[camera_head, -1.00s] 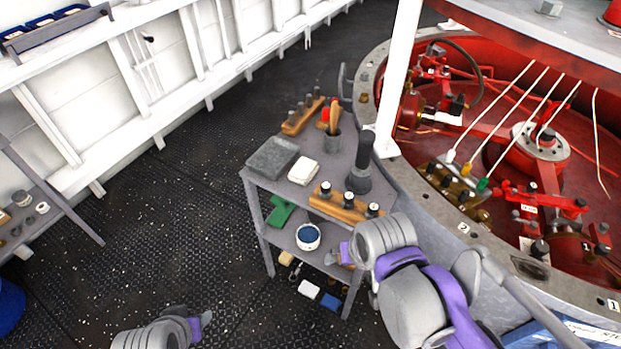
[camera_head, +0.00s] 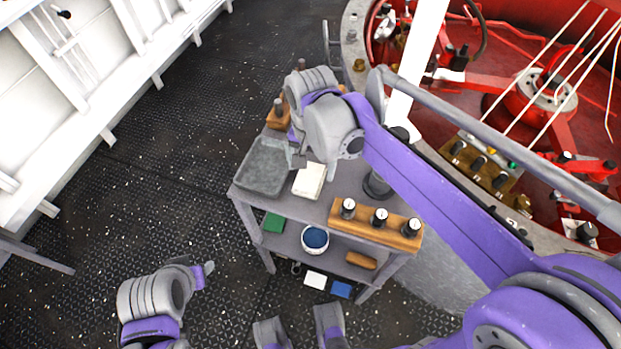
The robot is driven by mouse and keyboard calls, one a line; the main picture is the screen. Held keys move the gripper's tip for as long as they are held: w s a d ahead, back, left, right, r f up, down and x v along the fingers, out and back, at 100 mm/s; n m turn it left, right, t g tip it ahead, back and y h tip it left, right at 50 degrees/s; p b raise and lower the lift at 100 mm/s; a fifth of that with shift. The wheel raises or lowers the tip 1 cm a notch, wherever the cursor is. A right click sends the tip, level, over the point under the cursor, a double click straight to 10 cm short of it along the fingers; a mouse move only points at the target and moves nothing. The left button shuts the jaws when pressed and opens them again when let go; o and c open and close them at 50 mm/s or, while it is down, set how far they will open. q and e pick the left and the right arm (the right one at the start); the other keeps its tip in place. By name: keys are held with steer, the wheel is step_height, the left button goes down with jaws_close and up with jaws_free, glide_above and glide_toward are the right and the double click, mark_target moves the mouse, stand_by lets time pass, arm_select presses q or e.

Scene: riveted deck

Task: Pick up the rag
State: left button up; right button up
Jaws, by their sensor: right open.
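The rag (camera_head: 308,181) looks like a pale, cream-white folded cloth. It lies flat on the top of the grey cart, just right of a grey tray. My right gripper (camera_head: 298,158) is over the cart top, close to the far left corner of the rag, and is open. Its fingers are partly hidden by the wrist, and I cannot tell whether they touch the rag. My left gripper (camera_head: 204,275) is low at the left, above the dark floor and away from the cart; its finger gap is not clear.
The grey tray (camera_head: 264,166) is left of the rag. A wooden block with black-capped pieces (camera_head: 375,224) stands at the cart's near edge. A dark cylinder base (camera_head: 377,186) is to the right. A blue-filled tub (camera_head: 315,239) sits on the shelf below. The red machinery pit is at right.

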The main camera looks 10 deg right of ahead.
mark_target(310, 177)
steer(key=f, duration=0.2)
steer(key=w+f, duration=0.1)
steer(key=f, duration=0.1)
steer(key=shift+f, duration=0.45)
steer(key=c, duration=1.2)
step_height(310, 177, up, 10)
steer(key=shift+r+p, duration=0.1)
steer(key=shift+p, duration=0.25)
steer(key=shift+c, duration=0.2)
steer(key=o, duration=0.7)
steer(key=c, duration=0.5)
steer(key=shift+w, duration=0.1)
steer(key=shift+c, duration=0.2)
